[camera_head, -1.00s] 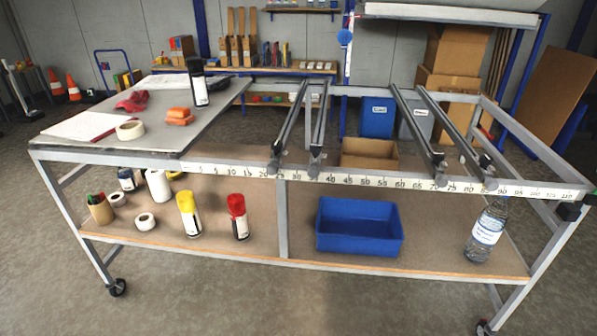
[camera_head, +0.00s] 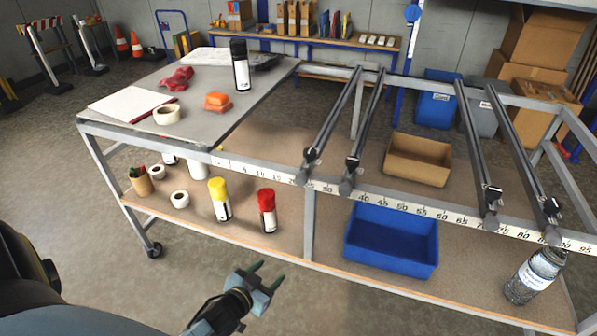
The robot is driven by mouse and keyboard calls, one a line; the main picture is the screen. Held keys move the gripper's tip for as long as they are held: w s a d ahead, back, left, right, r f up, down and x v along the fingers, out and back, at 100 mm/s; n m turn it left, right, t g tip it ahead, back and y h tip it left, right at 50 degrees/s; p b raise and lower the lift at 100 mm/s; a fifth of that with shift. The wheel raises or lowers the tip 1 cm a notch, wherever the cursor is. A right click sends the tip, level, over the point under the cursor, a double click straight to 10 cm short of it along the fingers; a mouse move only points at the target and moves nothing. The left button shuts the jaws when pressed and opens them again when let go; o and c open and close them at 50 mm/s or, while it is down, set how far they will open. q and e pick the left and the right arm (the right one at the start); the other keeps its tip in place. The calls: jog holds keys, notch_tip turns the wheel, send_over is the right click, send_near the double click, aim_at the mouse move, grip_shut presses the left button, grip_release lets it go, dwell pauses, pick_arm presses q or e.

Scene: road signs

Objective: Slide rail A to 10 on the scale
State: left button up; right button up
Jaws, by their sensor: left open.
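Several dark rails span the table frame from front to back. The leftmost rail (camera_head: 333,118) has its front end near 25 on the white scale strip (camera_head: 400,205). The second rail (camera_head: 368,117) stands close to its right, with its front end between 30 and 40. Two more rails, the third (camera_head: 475,140) and the fourth (camera_head: 520,145), are farther right. I cannot read any letter on them, so I cannot tell which is A. My left gripper (camera_head: 268,276) is open and empty, low in front of the table and apart from the rails. My right gripper is not in view.
The grey board (camera_head: 200,125) at left carries a black can (camera_head: 240,66), orange sponges (camera_head: 217,101), a red cloth and a tape roll (camera_head: 167,114). The lower shelf holds spray cans, a blue bin (camera_head: 390,238) and a bottle (camera_head: 535,275). The floor in front is clear.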

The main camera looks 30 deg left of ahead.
pick_arm(q)
jog(key=w+a+r+t+p, duration=0.1)
jog(key=w+r+t, duration=0.2)
jog(key=r, duration=1)
jog(key=t, duration=0.1)
send_near(297, 183)
jog(key=shift+m, duration=0.4)
jog(key=w, duration=1)
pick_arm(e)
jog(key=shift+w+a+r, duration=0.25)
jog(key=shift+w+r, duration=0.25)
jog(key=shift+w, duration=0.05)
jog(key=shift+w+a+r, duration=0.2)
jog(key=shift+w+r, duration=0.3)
pick_arm(q)
jog(key=shift+c, duration=0.3)
grip_shut()
jog(key=shift+a, duration=0.15)
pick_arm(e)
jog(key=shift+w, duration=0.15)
